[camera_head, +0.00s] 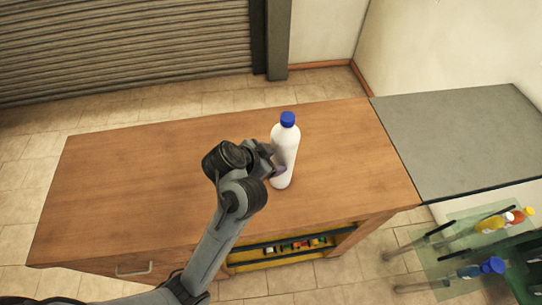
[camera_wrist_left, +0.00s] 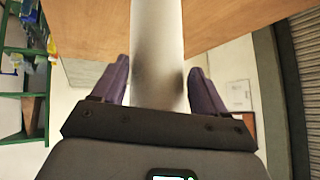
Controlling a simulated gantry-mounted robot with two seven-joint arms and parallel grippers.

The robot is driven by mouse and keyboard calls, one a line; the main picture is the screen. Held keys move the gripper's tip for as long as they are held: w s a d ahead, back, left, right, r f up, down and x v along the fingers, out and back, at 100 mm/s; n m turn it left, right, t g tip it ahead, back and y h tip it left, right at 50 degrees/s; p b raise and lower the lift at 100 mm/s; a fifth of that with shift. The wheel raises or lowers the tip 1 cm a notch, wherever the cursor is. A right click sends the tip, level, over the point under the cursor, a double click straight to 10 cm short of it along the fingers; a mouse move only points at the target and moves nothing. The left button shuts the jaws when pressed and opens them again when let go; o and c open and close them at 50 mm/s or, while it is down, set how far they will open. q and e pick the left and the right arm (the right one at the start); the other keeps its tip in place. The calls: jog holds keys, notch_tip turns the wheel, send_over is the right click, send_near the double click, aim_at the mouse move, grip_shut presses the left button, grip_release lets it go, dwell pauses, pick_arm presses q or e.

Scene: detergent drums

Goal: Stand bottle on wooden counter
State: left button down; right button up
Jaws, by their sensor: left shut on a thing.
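A white bottle (camera_head: 285,155) with a blue cap is upright at the wooden counter (camera_head: 130,170), right of the middle in the head view. I cannot tell whether its base touches the counter top. My left gripper (camera_head: 275,165) is shut on the bottle from its left side, around the lower half. In the left wrist view the bottle (camera_wrist_left: 157,55) stands between the two purple fingers of the gripper (camera_wrist_left: 157,85), and its ends are out of frame. My right gripper is not in view.
A grey counter (camera_head: 455,140) adjoins on the right. A glass shelf with several bottles (camera_head: 480,270) is at the lower right. A shelf under the counter holds small coloured items (camera_head: 295,246). The counter's left half is clear.

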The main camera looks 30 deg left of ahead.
pick_arm(q)
grip_release()
jog(key=shift+r, duration=0.15)
jog(key=shift+s+a+r, duration=0.1)
jog(key=shift+s+r, duration=0.1)
jog(key=shift+r, duration=0.05)
jog(key=p+v, duration=0.2)
jog(key=v, duration=0.8)
jog(key=s+a+f+n+g+y, duration=0.1)
jog(key=s+f+n+g, duration=0.3)
jog(key=s+f, duration=1.2)
notch_tip(320, 180, down, 3)
jog(key=shift+s+a+r+n+g+y, duration=0.15)
jog(key=shift+s+a+n+g+y, duration=0.2)
jog(key=shift+y, duration=0.45)
jog(key=shift+d, duration=0.1)
